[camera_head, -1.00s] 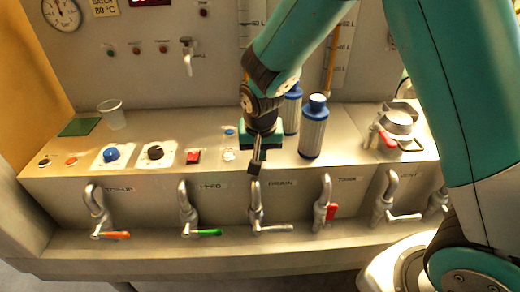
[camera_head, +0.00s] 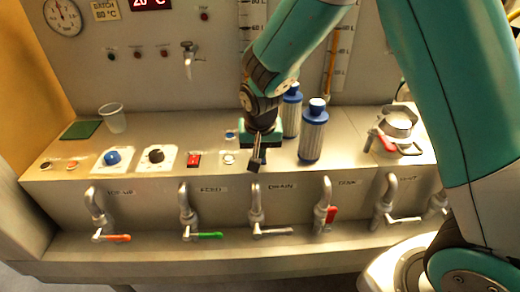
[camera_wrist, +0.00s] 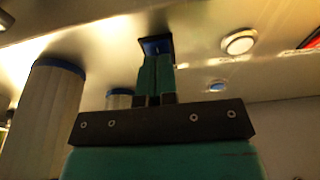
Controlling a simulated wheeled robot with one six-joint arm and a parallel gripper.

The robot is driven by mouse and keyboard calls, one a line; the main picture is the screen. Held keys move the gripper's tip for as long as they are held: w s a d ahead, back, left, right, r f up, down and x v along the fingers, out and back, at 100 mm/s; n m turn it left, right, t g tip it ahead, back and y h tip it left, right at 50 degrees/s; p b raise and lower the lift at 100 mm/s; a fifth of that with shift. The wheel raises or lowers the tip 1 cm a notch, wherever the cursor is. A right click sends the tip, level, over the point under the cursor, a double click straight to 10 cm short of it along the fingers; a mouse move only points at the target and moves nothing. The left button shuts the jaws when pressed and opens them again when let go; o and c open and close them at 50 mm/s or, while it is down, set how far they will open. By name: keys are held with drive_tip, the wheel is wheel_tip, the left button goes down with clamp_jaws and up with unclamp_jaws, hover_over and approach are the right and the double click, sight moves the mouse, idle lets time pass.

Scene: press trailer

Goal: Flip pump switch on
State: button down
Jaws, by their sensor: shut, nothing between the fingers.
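A small red switch (camera_head: 194,160) sits on the bench top, right of the black knob; I cannot read a label on it or tell its position. Part of something red (camera_wrist: 313,40) shows at the right edge of the wrist view. My gripper (camera_head: 254,165) is shut and empty, pointing down over the front of the bench top, to the right of the red switch and apart from it. In the wrist view its closed fingers (camera_wrist: 155,48) show in the middle. A white round button (camera_head: 229,158) lies between the switch and my gripper.
Two blue-capped cylinders (camera_head: 313,132) stand just right of my gripper. A blue knob (camera_head: 112,157) and black knob (camera_head: 155,156) are left of the switch. Several taps (camera_head: 186,208) line the front face. A clear cup (camera_head: 113,118) stands at the back left.

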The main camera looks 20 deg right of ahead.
drive_tip(key=p+v, duration=0.2)
drive_tip(key=v, duration=0.1)
drive_tip(key=p+v, duration=0.2)
drive_tip(key=shift+w+d+r, duration=0.1)
drive_tip(key=shift+w, duration=0.2)
drive_tip(key=s+a+r+b, duration=0.1)
drive_tip(key=s+r+b, duration=0.1)
drive_tip(key=s+r, duration=0.2)
drive_tip(key=v, duration=0.3)
drive_tip(key=shift+r, duration=0.45)
drive_tip(key=shift+w, duration=0.15)
